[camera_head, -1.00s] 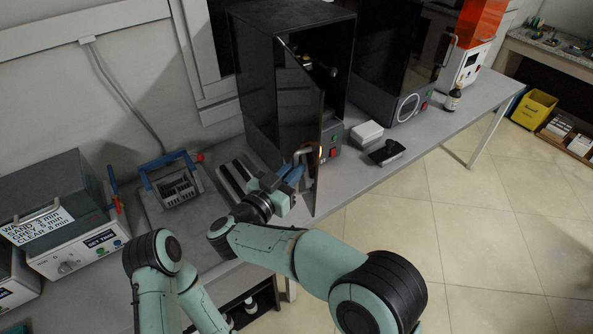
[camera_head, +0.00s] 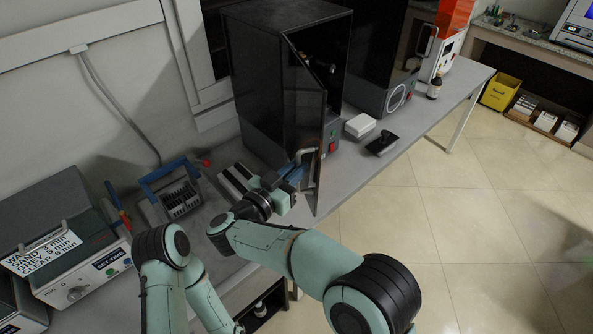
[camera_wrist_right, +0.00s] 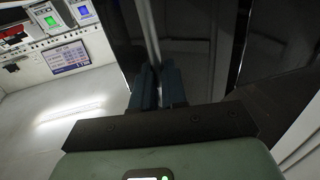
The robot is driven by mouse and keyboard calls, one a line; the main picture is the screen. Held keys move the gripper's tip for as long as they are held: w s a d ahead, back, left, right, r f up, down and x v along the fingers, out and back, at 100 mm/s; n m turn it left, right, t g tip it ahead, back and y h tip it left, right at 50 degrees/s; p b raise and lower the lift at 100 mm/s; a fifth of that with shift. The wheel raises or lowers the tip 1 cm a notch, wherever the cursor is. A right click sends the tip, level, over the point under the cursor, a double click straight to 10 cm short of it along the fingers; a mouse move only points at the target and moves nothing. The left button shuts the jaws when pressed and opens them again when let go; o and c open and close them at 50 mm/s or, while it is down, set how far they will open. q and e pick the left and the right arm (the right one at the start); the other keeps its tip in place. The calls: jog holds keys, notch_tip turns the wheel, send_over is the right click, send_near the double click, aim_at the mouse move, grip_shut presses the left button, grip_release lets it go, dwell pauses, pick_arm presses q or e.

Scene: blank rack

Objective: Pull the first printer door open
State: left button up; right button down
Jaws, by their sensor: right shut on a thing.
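The first printer (camera_head: 275,60) is a tall black cabinet on the bench in the head view. Its dark door (camera_head: 304,125) is swung open at an angle toward the bench front, and part of the interior shows. My right gripper (camera_head: 300,172) is at the door's lower outer edge, shut on the light metal door handle (camera_head: 313,165). In the right wrist view the blue fingers (camera_wrist_right: 158,85) are closed around the handle bar (camera_wrist_right: 149,35). My left arm shows at the lower left of the head view, but its gripper cannot be seen.
A second black printer (camera_head: 385,60) stands to the right. A white box (camera_head: 360,125) and a small black object (camera_head: 383,142) lie on the bench (camera_head: 365,170) right of the door. A blue-handled basket (camera_head: 178,190) and a washer unit (camera_head: 80,270) are at left. Floor in front is clear.

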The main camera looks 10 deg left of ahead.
pick_arm(q)
jog(key=shift+a, duration=0.15)
pick_arm(e)
jog(key=shift+w+a+r, duration=0.1)
jog(key=shift+w+r, duration=0.1)
jog(key=c, duration=1.2)
grip_release()
jog(key=shift+w+f, duration=0.1)
jog(key=shift+w, duration=0.05)
jog(key=shift+a+f, duration=0.1)
jog(key=shift+f, duration=0.05)
pick_arm(q)
jog(key=s+f+b, duration=0.2)
jog(key=f, duration=0.1)
jog(key=shift+f+b, duration=0.15)
jog(key=shift+b, duration=0.15)
pick_arm(e)
jog(key=v, duration=1.3)
